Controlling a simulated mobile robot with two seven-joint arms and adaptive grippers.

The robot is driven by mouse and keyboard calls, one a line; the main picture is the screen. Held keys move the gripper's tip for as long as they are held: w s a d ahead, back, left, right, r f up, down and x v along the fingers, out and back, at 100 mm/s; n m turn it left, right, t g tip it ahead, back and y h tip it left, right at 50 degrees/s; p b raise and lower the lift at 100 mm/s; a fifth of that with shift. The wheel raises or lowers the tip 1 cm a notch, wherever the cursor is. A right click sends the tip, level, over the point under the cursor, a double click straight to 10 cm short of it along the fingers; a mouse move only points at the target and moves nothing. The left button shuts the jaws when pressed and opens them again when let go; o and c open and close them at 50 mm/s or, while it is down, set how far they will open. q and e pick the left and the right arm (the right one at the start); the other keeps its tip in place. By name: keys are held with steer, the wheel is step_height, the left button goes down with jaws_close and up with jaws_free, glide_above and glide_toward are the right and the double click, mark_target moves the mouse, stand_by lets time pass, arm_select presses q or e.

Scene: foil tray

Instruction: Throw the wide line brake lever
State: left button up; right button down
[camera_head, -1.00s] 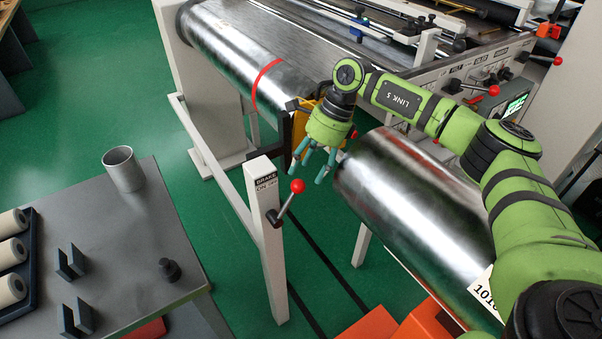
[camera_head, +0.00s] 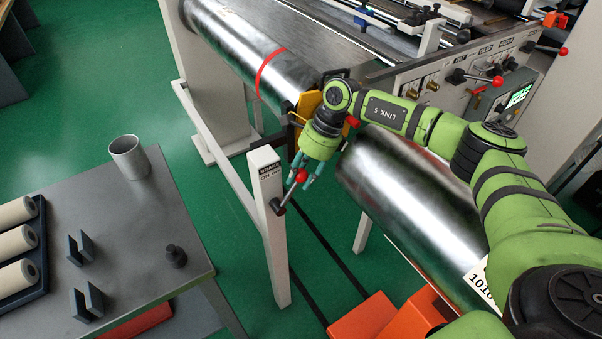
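The brake lever (camera_head: 290,190) is a short dark rod with a red ball knob (camera_head: 301,174). It is mounted on a white post (camera_head: 271,225) with a "BRAKE" label at its top, and slants up to the right from its pivot. My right gripper (camera_head: 306,174), green with teal fingers, comes down from above right. Its fingers are apart, at the red knob, and look to be on either side of it; contact cannot be told. My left gripper is not in view.
A large foil roll (camera_head: 400,190) lies close below my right arm. A second roller with a red band (camera_head: 265,68) is behind. A grey table (camera_head: 140,245) with a metal cup (camera_head: 129,158) stands at left. Orange blocks (camera_head: 365,318) sit at the bottom. Green floor is open between.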

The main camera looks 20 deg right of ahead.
mark_target(292, 186)
steer(key=shift+a+r, duration=0.2)
steer(key=shift+a+r+h+p, duration=0.25)
steer(key=shift+h+p, duration=0.15)
steer(key=shift+p, duration=0.1)
steer(key=shift+s+a+r+h, duration=0.1)
steer(key=shift+a+r+h, duration=0.1)
steer(key=shift+a+h, duration=0.2)
steer(key=shift+a+r+h+p, duration=0.1)
steer(key=shift+a+h+p, duration=0.25)
steer(key=shift+a+h, duration=0.2)
steer(key=shift+d, duration=0.1)
steer(key=c, duration=0.9)
jaws_free()
steer(key=shift+o, duration=0.2)
steer(key=v, duration=1.2)
steer(key=shift+s, duration=0.25)
